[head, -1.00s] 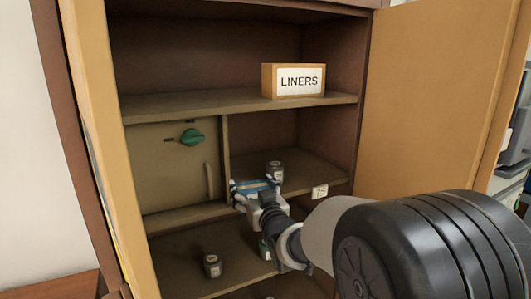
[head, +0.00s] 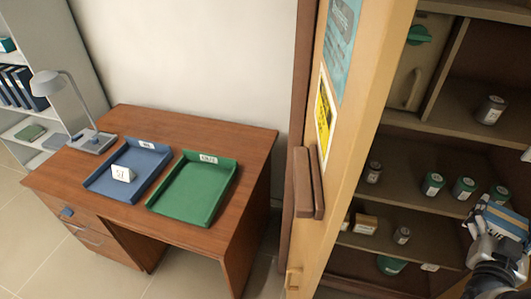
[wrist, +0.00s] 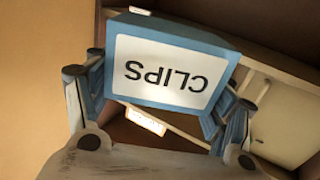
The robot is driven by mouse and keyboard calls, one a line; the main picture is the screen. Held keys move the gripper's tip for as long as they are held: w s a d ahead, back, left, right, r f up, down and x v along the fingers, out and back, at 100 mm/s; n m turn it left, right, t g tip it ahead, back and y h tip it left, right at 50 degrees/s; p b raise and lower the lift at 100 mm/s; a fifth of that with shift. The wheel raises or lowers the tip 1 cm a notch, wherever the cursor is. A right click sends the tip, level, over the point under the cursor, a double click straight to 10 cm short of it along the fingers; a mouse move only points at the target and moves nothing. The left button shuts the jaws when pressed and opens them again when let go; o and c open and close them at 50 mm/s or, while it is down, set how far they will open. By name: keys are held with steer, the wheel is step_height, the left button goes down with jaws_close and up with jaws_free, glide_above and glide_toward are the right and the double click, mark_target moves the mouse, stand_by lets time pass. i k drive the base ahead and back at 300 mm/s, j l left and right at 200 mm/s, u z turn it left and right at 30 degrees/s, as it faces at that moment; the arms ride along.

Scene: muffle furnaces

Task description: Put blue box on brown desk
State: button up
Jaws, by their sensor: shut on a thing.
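The blue box (head: 505,220) is at the right edge of the head view, in front of the open cabinet's shelves. In the wrist view the blue box (wrist: 172,72) fills the upper middle, its white CLIPS label upside down. My gripper (head: 490,230) is shut on it, with a finger on each side in the wrist view. The brown desk (head: 257,150) stands at the left of the head view, well apart from my gripper. Its top carries a blue tray (head: 100,184) and a green tray (head: 190,205).
A grey lamp (head: 92,140) is at the desk's back left. The open cabinet door (head: 365,90) stands between desk and shelves. Several jars (head: 433,183) sit on the shelves. The desk's right strip is bare.

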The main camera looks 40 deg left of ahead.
mark_target(228, 216)
steer(key=k+u, duration=0.15)
steer(key=k, duration=0.45)
steer(key=k+j+u, duration=0.15)
steer(key=k, duration=0.45)
steer(key=j+u, duration=0.15)
steer(key=u, duration=0.3)
steer(key=i+j+u, duration=0.1)
steer(key=u, duration=0.3)
steer(key=i+j+u, duration=0.1)
steer(key=u, duration=0.35)
steer(key=j+u, duration=0.1)
steer(key=u, duration=0.3)
steer(key=i+j, duration=0.2)
steer(key=i, duration=0.25)
steer(key=i+j, duration=0.15)
steer(key=i, duration=0.3)
steer(key=i+j, duration=0.2)
steer(key=i, duration=0.25)
steer(key=i+j, duration=0.15)
steer(key=i, duration=0.3)
steer(key=j+u, duration=0.05)
